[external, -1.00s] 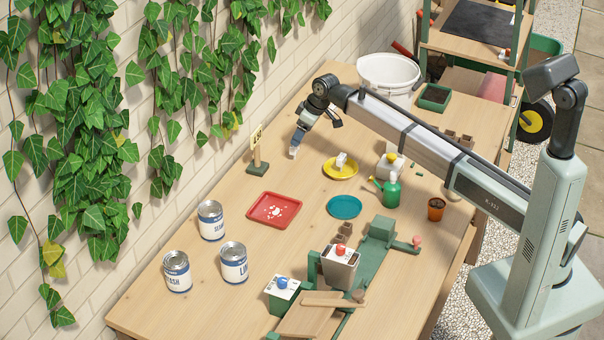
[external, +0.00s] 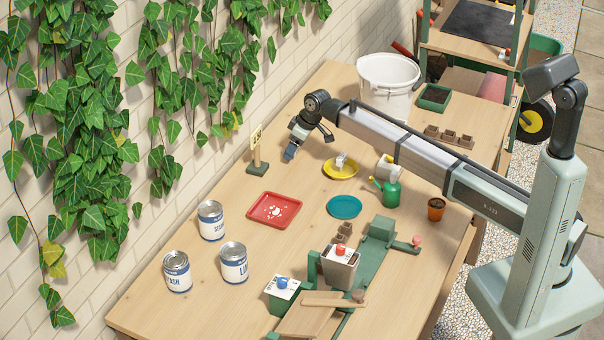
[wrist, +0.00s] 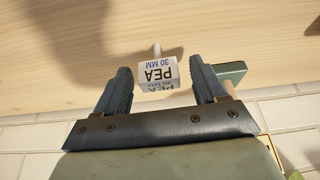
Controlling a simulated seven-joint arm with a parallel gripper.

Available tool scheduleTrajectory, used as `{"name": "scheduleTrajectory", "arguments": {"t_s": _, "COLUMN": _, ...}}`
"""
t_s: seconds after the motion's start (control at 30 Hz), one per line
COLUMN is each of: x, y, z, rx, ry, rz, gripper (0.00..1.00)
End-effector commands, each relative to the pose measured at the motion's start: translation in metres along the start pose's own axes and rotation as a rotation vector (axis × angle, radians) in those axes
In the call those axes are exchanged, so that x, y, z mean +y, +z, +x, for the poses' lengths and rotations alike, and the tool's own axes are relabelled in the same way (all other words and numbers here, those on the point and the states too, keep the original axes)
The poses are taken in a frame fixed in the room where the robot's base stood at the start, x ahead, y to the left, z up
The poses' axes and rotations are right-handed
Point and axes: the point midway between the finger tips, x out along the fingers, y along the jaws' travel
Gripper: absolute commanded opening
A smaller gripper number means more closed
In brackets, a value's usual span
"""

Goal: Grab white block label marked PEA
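The white block label (wrist: 156,74) shows in the wrist view, with "PEA 30 MM" printed upside down on it. A thin pale stem stands out from its far side. My gripper (wrist: 160,72) is open, with one finger on each side of the label. There is a clear gap at the right finger and little or none at the left.
A yellow saucer (external: 333,172) with a white block stands to the right. A red tray (external: 273,224) and a teal saucer (external: 344,215) lie nearer. A green watering can (external: 391,192) stands further right.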

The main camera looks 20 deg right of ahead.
Motion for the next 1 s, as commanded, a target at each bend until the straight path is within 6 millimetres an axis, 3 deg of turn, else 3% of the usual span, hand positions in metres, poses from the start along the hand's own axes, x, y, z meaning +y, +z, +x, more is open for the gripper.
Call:
{"name": "scheduleTrajectory", "arguments": {"t_s": 0.07, "x": 0.000, "y": 0.000, "z": 0.000, "rx": 0.000, "ry": 0.000, "rz": 0.000, "gripper": 0.63}}
{"name": "scheduleTrajectory", "arguments": {"t_s": 0.53, "x": 0.000, "y": 0.000, "z": 0.000, "rx": 0.000, "ry": 0.000, "rz": 0.000, "gripper": 0.18}}
{"name": "scheduleTrajectory", "arguments": {"t_s": 0.83, "x": 0.000, "y": -0.002, "z": -0.004, "rx": 0.000, "ry": 0.000, "rz": 0.000, "gripper": 0.18}}
{"name": "scheduleTrajectory", "arguments": {"t_s": 1.0, "x": 0.000, "y": -0.010, "z": -0.023, "rx": 0.002, "ry": 0.000, "rz": 0.000, "gripper": 0.18}}
